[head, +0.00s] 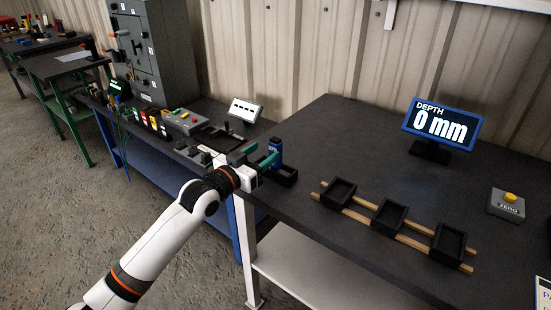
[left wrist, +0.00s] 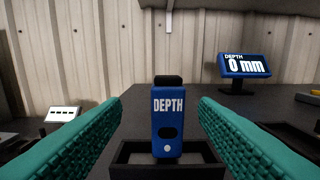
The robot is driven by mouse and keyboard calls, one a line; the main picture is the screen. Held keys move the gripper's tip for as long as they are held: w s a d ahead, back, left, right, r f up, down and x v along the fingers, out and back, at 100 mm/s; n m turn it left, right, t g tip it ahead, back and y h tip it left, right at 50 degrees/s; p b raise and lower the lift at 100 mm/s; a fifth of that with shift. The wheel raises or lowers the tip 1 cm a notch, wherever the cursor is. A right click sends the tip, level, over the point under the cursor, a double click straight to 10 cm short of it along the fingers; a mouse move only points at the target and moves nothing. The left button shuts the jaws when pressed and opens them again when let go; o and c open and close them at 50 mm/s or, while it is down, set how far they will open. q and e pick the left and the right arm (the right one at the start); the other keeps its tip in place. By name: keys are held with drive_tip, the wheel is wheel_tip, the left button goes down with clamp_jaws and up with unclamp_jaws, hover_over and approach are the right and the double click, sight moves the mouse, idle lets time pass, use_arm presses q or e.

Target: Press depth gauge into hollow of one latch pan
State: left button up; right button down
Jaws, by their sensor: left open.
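The blue depth gauge (left wrist: 168,125), marked DEPTH with a black top, stands upright in a black holder (left wrist: 205,170) at the table's left end. The gauge also shows in the head view (head: 275,146), above its holder (head: 287,177). My left gripper (head: 259,158) is open, with its green fingers pointing at the gauge. In the left wrist view the fingers stand on either side of the gauge, with gaps to both sides. Three black latch pans, left (head: 338,192), middle (head: 389,217) and right (head: 447,243), sit on two wooden rails. My right gripper is not in view.
A blue display (head: 441,124) reads DEPTH 0 mm at the table's back. A grey box with a yellow ZERO button (head: 507,205) stands at the right. The dark tabletop (head: 340,130) is clear behind the pans. A lower bench (head: 190,150) with several items lies left.

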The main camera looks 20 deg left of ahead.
sight(280, 142)
use_arm(q)
drive_tip(key=shift+x, duration=0.95)
drive_tip(key=x, duration=0.5)
drive_tip(key=shift+s+d+r+p, duration=0.1)
drive_tip(key=shift+s+d+p, duration=0.1)
drive_tip(key=shift+d+p, duration=0.15)
drive_tip(key=shift+w, duration=0.2)
drive_tip(key=shift+c, duration=0.5)
clamp_jaws()
